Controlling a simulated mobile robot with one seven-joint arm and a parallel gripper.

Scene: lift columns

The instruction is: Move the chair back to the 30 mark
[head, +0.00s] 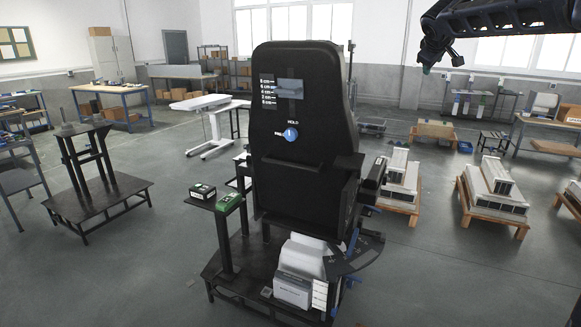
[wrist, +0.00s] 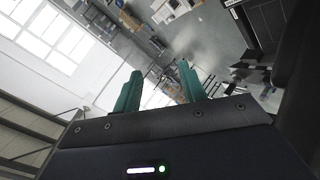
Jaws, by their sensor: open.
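The chair back (head: 305,190) is a tall black panel standing nearly upright in the middle of the head view. It carries a cm scale (head: 268,90) and a blue knob (head: 290,134) beside the word HOLD. A dark fan-shaped plate (head: 352,256) with faint marks sits low at its right side; I cannot read its numbers or tell which mark the back is at. A blue lever (head: 353,241) shows by that plate. My gripper (head: 441,63) is high at the upper right, well apart from the chair. In the wrist view its green fingers (wrist: 159,85) are apart with nothing between them.
A small stand (head: 223,235) left of the chair holds a black box (head: 203,191) and a green box (head: 228,203). White boxes (head: 295,280) sit on the chair's base. Pallets with grey units (head: 493,190) stand at the right. A dark stand (head: 95,185) is at the left. The foreground floor is clear.

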